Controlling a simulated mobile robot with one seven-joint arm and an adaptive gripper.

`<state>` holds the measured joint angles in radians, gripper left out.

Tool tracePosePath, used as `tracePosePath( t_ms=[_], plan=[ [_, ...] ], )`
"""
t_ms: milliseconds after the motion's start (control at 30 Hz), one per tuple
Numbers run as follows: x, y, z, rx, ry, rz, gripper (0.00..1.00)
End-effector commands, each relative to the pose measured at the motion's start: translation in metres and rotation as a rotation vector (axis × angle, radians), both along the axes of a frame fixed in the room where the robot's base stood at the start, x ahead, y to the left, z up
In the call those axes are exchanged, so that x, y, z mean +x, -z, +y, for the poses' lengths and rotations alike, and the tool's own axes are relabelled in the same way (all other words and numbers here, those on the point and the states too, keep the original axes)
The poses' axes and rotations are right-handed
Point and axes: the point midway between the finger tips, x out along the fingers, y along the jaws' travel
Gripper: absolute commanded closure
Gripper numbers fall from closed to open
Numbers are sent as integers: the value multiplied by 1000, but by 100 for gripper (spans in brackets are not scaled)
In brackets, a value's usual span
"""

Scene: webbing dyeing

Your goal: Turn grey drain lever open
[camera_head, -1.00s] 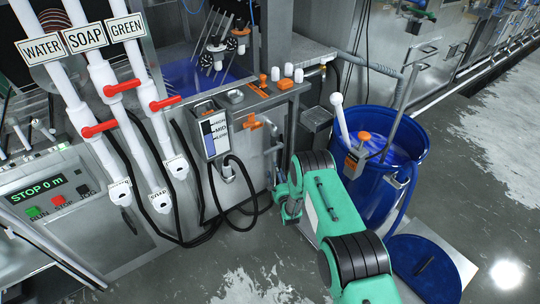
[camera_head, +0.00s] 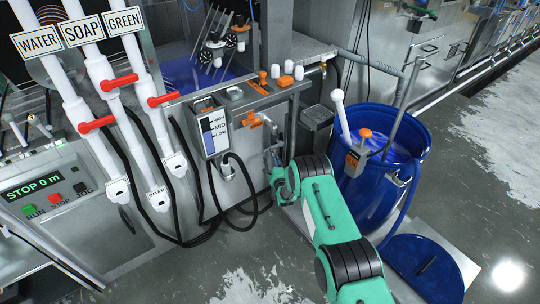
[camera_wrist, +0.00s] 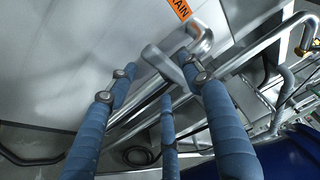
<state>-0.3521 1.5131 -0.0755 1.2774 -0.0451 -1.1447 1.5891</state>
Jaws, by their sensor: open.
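The grey drain lever (camera_wrist: 165,66) is a bent metal handle beside a shiny metal pipe elbow (camera_wrist: 202,38), under an orange label of which "AIN" shows. In the wrist view my gripper (camera_wrist: 164,84) has its blue-grey fingers spread, with the lever's end near and between the tips. The fingers are open and hold nothing; I cannot tell whether any touches the lever. In the head view my gripper (camera_head: 271,158) is at the tank's front right, just below the orange drain label (camera_head: 252,119). The lever is too small to make out there.
A blue barrel (camera_head: 398,165) with blue liquid stands right of my arm, its blue lid (camera_head: 425,268) on the floor. Metal rails (camera_wrist: 262,42) run right of the lever.

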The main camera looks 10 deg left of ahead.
Motion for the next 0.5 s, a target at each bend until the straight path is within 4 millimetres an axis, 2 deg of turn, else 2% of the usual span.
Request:
tracePosePath(
  t_ms=[200,500],
  plan=[
    [25,1,10,0,0,-1,50],
    [37,0,15,0,0,0,50]
  ],
)
